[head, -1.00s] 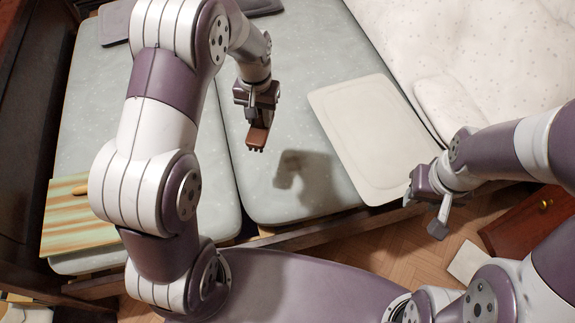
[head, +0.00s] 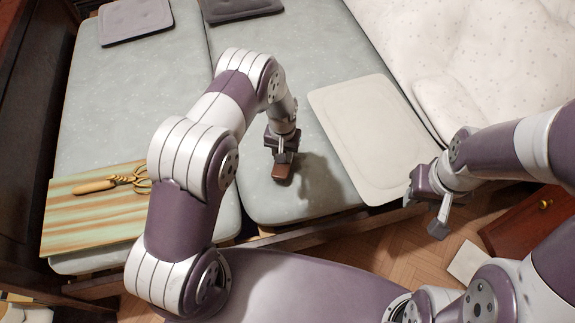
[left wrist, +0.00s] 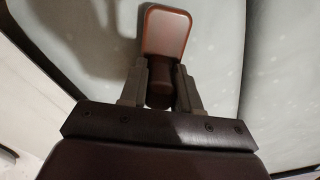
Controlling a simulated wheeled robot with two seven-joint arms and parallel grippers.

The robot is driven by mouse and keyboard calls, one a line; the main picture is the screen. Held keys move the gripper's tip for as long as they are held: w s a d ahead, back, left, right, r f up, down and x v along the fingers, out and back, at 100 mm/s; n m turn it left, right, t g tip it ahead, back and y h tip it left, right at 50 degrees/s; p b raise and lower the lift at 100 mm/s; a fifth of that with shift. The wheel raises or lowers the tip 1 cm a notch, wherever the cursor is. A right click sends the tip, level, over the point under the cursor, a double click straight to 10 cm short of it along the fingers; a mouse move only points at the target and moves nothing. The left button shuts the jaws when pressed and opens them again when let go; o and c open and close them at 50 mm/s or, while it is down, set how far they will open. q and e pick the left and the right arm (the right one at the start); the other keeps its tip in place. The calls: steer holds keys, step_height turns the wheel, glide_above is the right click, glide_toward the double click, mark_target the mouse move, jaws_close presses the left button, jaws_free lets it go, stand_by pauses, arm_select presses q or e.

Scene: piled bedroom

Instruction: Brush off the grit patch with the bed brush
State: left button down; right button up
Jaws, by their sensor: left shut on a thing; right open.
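My left gripper (head: 284,152) is shut on the handle of the reddish-brown bed brush (head: 282,173). It holds the brush low over the grey speckled mattress (head: 260,205), near its front end. The brush's shadow lies close beside it on the right; I cannot tell whether the bristles touch the cloth. In the left wrist view the brush (left wrist: 166,34) sticks out past the two fingers, its flat back showing. I cannot make out the grit patch in either view. My right gripper (head: 424,208) is open and empty, beyond the mattress's front edge at the right.
A pale flat pad (head: 365,135) lies right of the brush. A striped board (head: 80,230) with a wooden-handled tool (head: 97,186) lies on the left mattress. Dark cushions (head: 135,20) are at the back. A red-brown drawer chest (head: 525,225) stands front right.

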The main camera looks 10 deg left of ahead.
arm_select(q)
steer(key=shift+f, duration=0.6)
steer(key=shift+f, duration=0.25)
stand_by(0.3)
steer(key=d, duration=0.1)
steer(key=w+d, duration=0.1)
steer(key=d, duration=0.1)
steer(key=w+d, duration=0.1)
steer(key=shift+w+d, duration=0.15)
steer(key=shift+d, duration=0.1)
steer(key=w+d, duration=0.1)
steer(key=d, duration=0.1)
steer(key=w+d, duration=0.1)
steer(key=d, duration=0.1)
steer(key=shift+w+d+r, duration=0.1)
steer(key=shift+w+r, duration=0.05)
steer(key=shift+w, duration=0.05)
step_height(320, 180, up, 2)
steer(key=shift+s+r, duration=0.1)
steer(key=c, duration=1.5)
jaws_free()
jaws_close()
steer(key=s+a, duration=0.1)
steer(key=a, duration=0.2)
steer(key=s+a, duration=0.1)
steer(key=a, duration=0.2)
steer(key=s+a, duration=0.1)
steer(key=a, duration=0.2)
steer(key=shift+s+a+f, duration=0.1)
steer(key=shift+s+f, duration=0.3)
